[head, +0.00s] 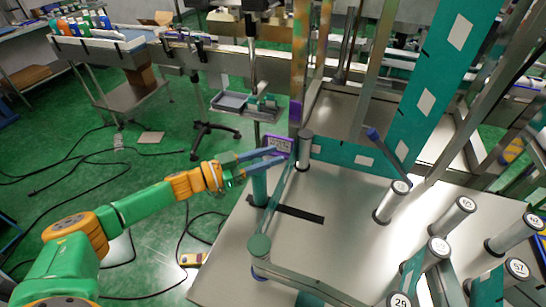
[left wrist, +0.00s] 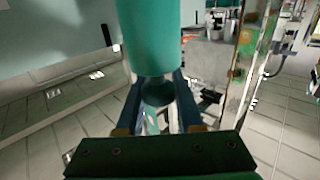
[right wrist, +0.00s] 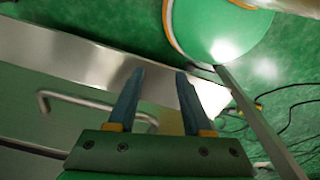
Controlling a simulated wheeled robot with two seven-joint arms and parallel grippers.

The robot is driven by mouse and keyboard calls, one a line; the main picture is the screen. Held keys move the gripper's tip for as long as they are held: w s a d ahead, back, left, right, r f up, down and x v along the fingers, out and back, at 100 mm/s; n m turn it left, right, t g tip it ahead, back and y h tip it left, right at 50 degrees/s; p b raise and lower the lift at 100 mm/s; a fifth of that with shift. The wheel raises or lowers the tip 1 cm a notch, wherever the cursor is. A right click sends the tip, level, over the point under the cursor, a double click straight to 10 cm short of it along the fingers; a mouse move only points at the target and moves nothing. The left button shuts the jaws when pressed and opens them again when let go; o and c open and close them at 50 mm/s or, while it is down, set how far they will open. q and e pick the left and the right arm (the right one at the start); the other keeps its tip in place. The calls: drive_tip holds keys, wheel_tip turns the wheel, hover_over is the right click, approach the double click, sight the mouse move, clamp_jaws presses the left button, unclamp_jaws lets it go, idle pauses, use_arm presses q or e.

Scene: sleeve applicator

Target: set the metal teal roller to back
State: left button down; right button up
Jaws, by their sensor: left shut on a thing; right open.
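A teal roller (head: 259,187) stands upright at the left edge of the metal table. It also shows large in the left wrist view (left wrist: 148,32). My left gripper (head: 262,161) is shut on this roller near its top, with one blue finger on each side. A second post with a round teal top (head: 259,246) stands nearer, joined to a metal arm. My right gripper (right wrist: 158,82) shows only in its wrist view. It is open and empty, beside a metal panel with a bar handle (right wrist: 90,105).
The metal table (head: 225,275) has a black slot (head: 300,215) beside the roller. Several numbered metal rollers (head: 453,216) stand at the right. A teal label band (head: 350,156) runs behind. A purple-framed tag (head: 277,146) is close to my left fingers.

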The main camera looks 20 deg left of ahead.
use_arm(q)
drive_tip(key=c, duration=0.5)
unclamp_jaws()
drive_tip(key=shift+w+a+r, duration=0.1)
drive_tip(key=shift+a, duration=0.05)
drive_tip(key=shift+c, duration=0.2)
drive_tip(key=shift+a, duration=0.1)
drive_tip(key=b+v, duration=0.2)
drive_tip(key=v, duration=0.5)
